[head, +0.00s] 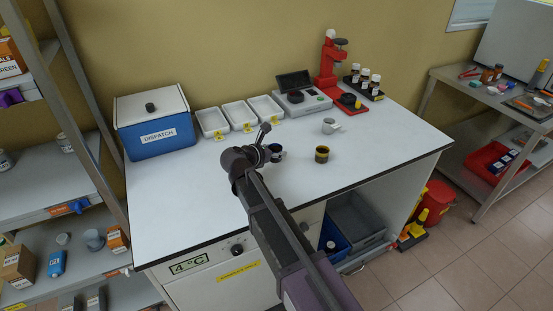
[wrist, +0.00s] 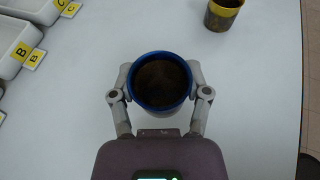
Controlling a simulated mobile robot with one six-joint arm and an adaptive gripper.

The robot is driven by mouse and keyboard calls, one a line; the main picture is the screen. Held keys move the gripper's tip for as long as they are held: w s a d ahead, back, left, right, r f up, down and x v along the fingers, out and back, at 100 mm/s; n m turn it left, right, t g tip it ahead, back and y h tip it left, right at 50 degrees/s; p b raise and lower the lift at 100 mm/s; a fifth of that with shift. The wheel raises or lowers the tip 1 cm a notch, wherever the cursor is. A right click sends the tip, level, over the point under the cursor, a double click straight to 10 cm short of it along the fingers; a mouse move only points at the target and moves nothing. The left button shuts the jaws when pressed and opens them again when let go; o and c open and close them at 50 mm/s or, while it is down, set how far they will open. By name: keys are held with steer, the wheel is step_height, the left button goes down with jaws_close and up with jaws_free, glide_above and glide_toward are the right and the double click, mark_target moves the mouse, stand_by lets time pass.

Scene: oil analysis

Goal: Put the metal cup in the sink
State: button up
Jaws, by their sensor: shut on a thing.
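My gripper (head: 270,150) is over the middle of the white bench. In the wrist view its two fingers are shut on the sides of a round cup (wrist: 160,84) with a blue rim, pale body and dark inside. This cup is partly hidden behind my gripper in the head view (head: 278,153). A small grey, metal-looking cup (head: 328,127) stands apart, farther back on the bench. I cannot tell from its look whether the held cup is metal. No sink can be clearly made out.
A yellow-and-dark cup (head: 321,154) stands right of my gripper. White trays (head: 212,122) with yellow tags, a blue dispatch box (head: 155,130), a scale (head: 302,103) and a red stand (head: 328,65) line the back. The bench's front right is clear.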

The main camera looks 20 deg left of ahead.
mark_target(276, 159)
steer(key=shift+w+a+f+b, duration=0.1)
steer(key=shift+w+f+b, duration=0.1)
steer(key=shift+f+b, duration=1.6)
steer(key=shift+f, duration=0.15)
steer(key=o, duration=1.1)
steer(key=shift+o, duration=0.2)
steer(key=shift+s+a+r+p, duration=0.15)
steer(key=shift+s+r+p, duration=0.25)
steer(key=shift+s+r, duration=0.1)
steer(key=p+v, duration=0.4)
steer(key=v, duration=0.6)
steer(key=shift+s+a, duration=0.1)
steer(key=shift+s, duration=0.3)
